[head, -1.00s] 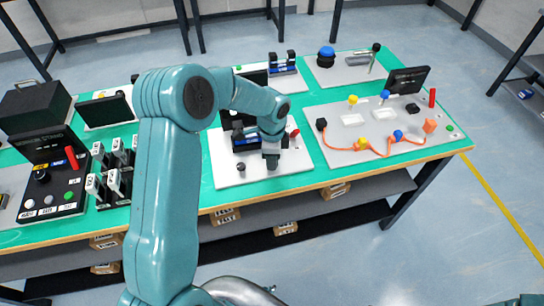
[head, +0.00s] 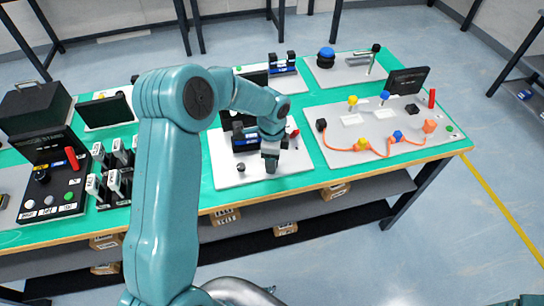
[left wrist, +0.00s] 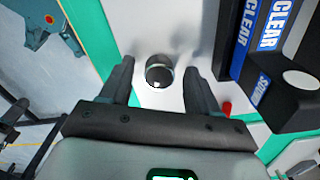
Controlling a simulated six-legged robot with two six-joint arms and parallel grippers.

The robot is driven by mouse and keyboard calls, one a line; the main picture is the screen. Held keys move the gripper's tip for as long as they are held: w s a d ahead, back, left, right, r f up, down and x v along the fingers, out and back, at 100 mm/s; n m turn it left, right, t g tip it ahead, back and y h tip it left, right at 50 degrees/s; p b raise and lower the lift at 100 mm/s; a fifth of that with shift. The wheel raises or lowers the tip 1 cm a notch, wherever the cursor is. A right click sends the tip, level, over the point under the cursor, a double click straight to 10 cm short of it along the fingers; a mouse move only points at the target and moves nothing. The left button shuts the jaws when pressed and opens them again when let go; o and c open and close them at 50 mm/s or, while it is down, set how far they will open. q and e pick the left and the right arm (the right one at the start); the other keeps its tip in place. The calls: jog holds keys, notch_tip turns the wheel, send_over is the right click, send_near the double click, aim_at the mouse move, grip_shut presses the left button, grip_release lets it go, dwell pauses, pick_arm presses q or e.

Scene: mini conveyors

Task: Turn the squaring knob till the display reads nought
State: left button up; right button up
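A small dark round knob (head: 241,167) stands on the white plate (head: 226,179) near its front left. It also shows in the left wrist view (left wrist: 160,70), in line with the gap between my fingers. My left gripper (head: 271,166) is low over the plate, right of the knob in the head view. Its two fingers (left wrist: 158,82) are open with nothing held. A black device with blue labels (head: 245,142) stands behind the knob; the left wrist view shows it at right with CLEAR lettering (left wrist: 270,40). No display reading is legible. My right gripper is out of view.
A red-tipped part (head: 295,132) is at the plate's right. To the right is a board with an orange cable (head: 350,150); to the left are a rack of upright modules (head: 113,172) and a black stand (head: 50,175). The table's front edge is close to the plate.

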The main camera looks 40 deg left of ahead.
pick_arm(q)
notch_tip(320, 180, up, 16)
jog(key=shift+r, duration=0.2)
dwell(0.8)
